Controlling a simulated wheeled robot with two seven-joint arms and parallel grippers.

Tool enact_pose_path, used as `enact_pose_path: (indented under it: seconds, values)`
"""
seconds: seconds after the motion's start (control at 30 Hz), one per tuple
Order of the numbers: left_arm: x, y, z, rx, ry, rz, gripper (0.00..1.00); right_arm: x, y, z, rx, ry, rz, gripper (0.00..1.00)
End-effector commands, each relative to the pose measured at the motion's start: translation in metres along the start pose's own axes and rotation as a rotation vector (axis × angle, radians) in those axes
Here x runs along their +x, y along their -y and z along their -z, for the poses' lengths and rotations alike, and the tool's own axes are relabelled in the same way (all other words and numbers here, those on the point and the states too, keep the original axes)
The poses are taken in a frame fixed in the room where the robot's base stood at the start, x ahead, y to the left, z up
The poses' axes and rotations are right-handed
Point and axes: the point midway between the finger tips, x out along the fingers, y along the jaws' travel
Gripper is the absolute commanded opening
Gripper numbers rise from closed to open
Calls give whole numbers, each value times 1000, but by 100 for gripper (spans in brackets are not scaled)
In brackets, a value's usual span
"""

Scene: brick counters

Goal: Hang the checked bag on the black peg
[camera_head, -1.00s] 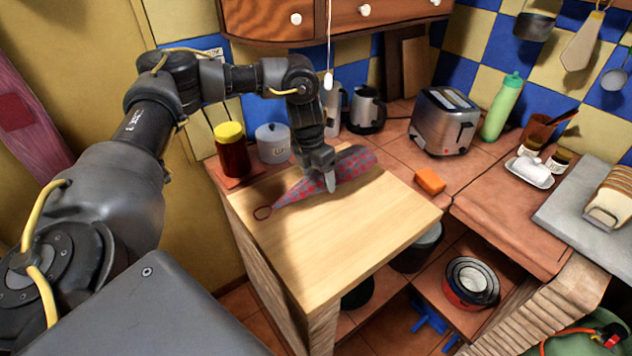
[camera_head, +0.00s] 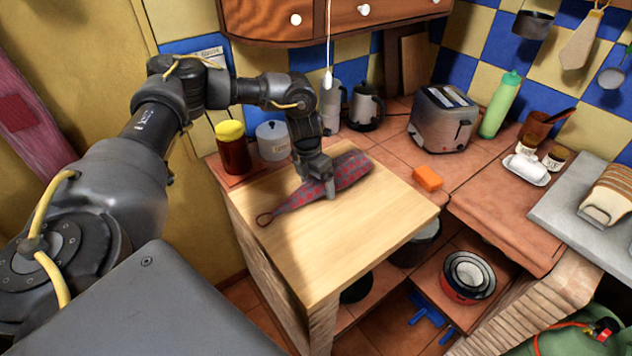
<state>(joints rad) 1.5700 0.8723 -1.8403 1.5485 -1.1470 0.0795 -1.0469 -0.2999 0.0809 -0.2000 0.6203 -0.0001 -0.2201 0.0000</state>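The checked bag (camera_head: 345,172), red and blue, lies on the pale wooden board at the left end of the counter. Its narrow end and red loop (camera_head: 264,219) point to the lower left, and its wide end points to the upper right. My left gripper (camera_head: 319,187) points down at the middle of the bag, with its fingertips at the cloth and hiding part of it. I cannot tell whether the fingers are closed on the cloth. My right gripper is not in view. I cannot make out a black peg in this view.
A yellow-lidded jar (camera_head: 233,152) and a grey canister (camera_head: 273,142) stand behind the bag at the left. An orange sponge (camera_head: 428,178) lies right of the board, and a toaster (camera_head: 443,120) stands behind it. A pull cord (camera_head: 328,50) hangs above. The board's front part is clear.

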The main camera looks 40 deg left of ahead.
Motion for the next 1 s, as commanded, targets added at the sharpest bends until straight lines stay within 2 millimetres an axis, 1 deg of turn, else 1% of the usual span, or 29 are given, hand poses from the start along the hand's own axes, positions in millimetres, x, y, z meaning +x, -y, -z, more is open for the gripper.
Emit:
enact_pose_path:
  seconds: [0.27,0.4,0.53,0.67,0.7,0.8,0.9,1.0]
  values:
    - [0,0,0,0,0,0,91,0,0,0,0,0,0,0]
    - [4,-1,0,2,2,-2,91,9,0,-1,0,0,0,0]
    - [-20,0,-1,0,5,1,91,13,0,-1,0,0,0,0]
    - [-46,-4,-4,0,7,1,91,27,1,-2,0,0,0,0]
    - [-56,-4,-5,1,6,1,91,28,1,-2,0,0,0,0]
    - [-76,-4,-4,1,5,1,91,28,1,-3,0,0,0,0]
    - [-91,-4,-4,1,3,0,91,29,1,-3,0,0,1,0]
    - [-101,-4,-4,0,2,0,91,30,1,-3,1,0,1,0]
